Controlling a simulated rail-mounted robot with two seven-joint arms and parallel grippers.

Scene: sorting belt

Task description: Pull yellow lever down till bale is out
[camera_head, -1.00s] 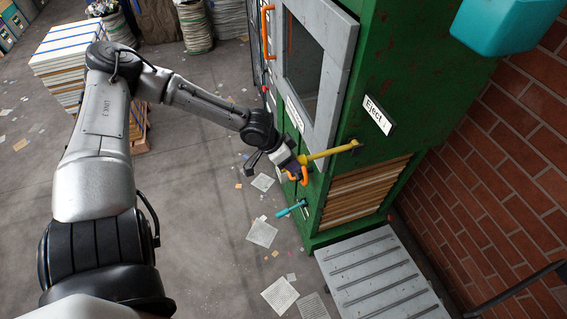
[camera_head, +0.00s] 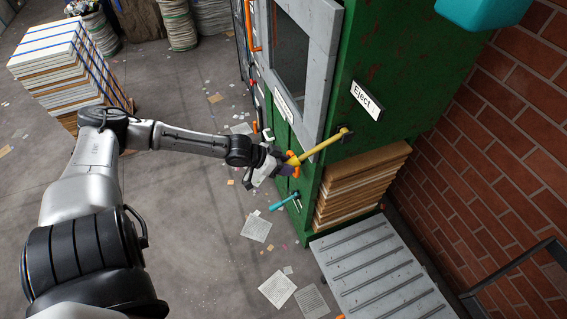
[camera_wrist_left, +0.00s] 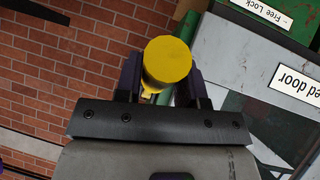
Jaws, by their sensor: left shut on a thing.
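The yellow lever (camera_head: 322,144) slants down and left from its pivot on the green baler, below the Eject sign (camera_head: 366,98). My left gripper (camera_head: 291,161) is shut on its free end. In the left wrist view the lever's round yellow end (camera_wrist_left: 167,62) sits between the dark fingers (camera_wrist_left: 165,88). The bale (camera_head: 355,190), a stack of brown and cream layers, stands in the opening low in the baler's side and sticks out, with its top partly showing. Its back part is hidden inside the baler. My right gripper is not in view.
A grey ribbed platform (camera_head: 375,270) lies in front of the opening and looks empty. A brick wall (camera_head: 500,150) is on the right. A teal handle (camera_head: 284,202) juts from the baler low down. A finished bale stack (camera_head: 60,60) stands at the left, with loose paper on the floor.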

